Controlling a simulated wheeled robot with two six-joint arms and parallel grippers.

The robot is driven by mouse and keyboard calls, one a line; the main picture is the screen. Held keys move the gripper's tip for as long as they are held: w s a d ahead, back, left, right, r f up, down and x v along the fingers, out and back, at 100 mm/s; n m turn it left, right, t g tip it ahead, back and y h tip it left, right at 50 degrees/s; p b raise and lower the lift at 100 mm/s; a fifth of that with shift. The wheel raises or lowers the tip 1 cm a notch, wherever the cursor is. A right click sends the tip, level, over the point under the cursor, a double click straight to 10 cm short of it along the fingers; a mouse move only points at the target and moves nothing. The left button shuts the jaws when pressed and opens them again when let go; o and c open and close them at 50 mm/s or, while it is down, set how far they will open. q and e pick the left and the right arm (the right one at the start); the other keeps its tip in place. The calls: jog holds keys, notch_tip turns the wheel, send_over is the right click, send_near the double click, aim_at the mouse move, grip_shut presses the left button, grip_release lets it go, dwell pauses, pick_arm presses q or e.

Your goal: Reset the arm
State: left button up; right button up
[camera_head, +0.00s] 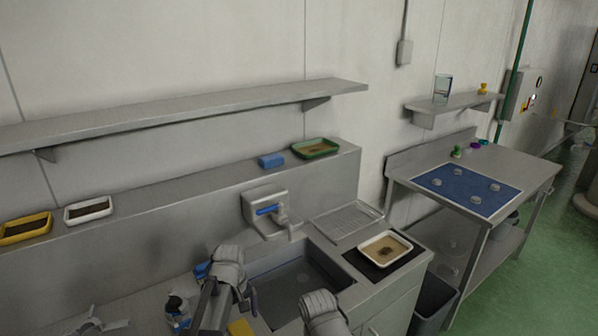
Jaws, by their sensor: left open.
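My left gripper (95,321) is low at the left, over the grey worktop, with its pale fingers apart and nothing visible between them. The bottom edge of the picture cuts off part of it. Grey links of my arms rise at the bottom middle, in front of the sink. My right gripper is not in view.
A sink (298,284) with a blue-handled tap (268,210) lies ahead. A white tray (386,250) stands right of it. The ledge holds a yellow tray (25,228), a white tray (88,210), a blue block (271,161) and a green tray (316,148). A table with a blue mat (455,194) stands at right.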

aim_at(242, 332)
pick_arm(q)
notch_tip(242, 332, up, 5)
jog(key=p, duration=0.4)
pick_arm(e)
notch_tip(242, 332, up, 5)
pick_arm(q)
notch_tip(242, 332, down, 13)
jog(key=b, duration=1.2)
jog(key=shift+r+b, duration=0.15)
jog(key=shift+b, duration=0.2)
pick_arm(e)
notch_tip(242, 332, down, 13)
pick_arm(q)
notch_tip(242, 332, up, 10)
jog(key=p, duration=1)
jog(key=shift+s+a+r, duration=0.1)
jog(key=shift+r, duration=0.15)
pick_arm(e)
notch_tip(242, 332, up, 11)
pick_arm(q)
jog(key=shift+p, duration=0.3)
